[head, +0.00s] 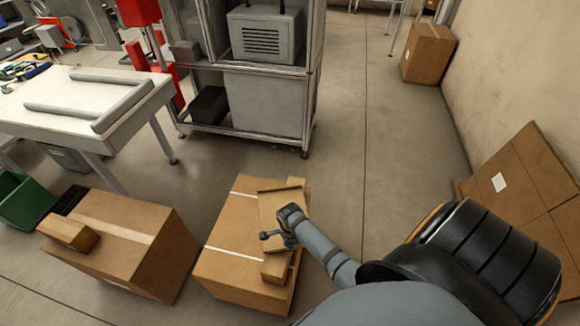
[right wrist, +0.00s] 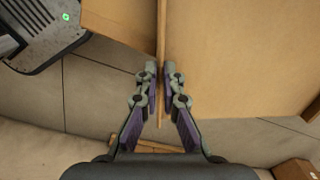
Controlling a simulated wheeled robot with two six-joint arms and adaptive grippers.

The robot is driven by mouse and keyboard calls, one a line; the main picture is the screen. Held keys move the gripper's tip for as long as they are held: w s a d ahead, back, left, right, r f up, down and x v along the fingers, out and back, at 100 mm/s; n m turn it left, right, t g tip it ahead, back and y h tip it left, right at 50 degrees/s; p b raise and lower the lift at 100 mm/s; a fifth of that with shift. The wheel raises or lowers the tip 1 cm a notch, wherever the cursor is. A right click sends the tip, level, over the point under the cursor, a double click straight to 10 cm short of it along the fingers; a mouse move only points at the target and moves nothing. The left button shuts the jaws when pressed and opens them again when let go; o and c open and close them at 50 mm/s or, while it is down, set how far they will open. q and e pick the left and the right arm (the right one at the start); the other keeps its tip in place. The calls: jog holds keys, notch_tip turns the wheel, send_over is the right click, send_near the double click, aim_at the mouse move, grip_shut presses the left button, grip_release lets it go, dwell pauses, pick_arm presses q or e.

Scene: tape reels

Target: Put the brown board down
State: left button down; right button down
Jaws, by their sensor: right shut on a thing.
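The brown board (head: 281,205) is a thin, flat panel over the right end of the cardboard box with pale tape (head: 228,262) in the head view. My right gripper (head: 284,239) is at the board's near edge. In the right wrist view, its fingers (right wrist: 161,75) are shut on the board (right wrist: 161,40), which shows edge-on as a thin strip between them. I cannot tell whether the board touches the box beneath. My left gripper is not in view.
Another taped box (head: 125,240) with a small carton (head: 69,232) on it stands to the left. A small brown block (head: 275,267) is beside my right gripper. A metal rack (head: 265,100) stands behind, and a white workbench (head: 60,100) is at the left. Open floor (head: 380,150) lies beyond.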

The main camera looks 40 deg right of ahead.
jog(key=shift+f+b, duration=0.35)
jog(key=shift+f, duration=0.2)
jog(key=c, duration=1.4)
grip_release()
jog(key=shift+c, duration=0.2)
notch_tip(320, 180, up, 12)
jog(key=shift+s, duration=0.15)
